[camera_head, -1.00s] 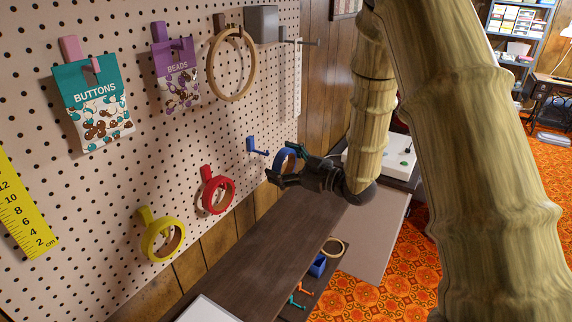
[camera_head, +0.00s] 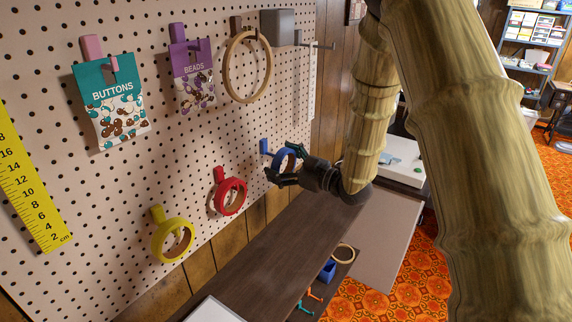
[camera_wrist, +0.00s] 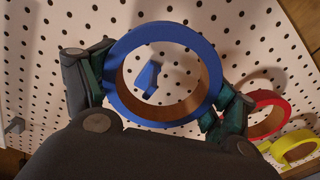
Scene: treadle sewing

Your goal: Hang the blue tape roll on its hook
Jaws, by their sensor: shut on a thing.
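My gripper (camera_head: 286,169) is shut on the blue tape roll (camera_head: 279,158), close in front of the pegboard. In the wrist view the blue tape roll (camera_wrist: 207,62) is held between both fingers, its open hole facing the board. The blue hook (camera_wrist: 149,77) shows through the hole in the wrist view; I cannot tell whether its tip is inside the ring. In the head view the blue hook (camera_head: 264,146) sits on the board just left of the roll.
A red roll (camera_head: 230,196) and a yellow roll (camera_head: 173,240) hang to the left on the pegboard (camera_head: 120,190). A wooden hoop (camera_head: 248,67) hangs above. A dark tabletop (camera_head: 270,262) lies below. A blue box (camera_head: 327,270) stands lower down.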

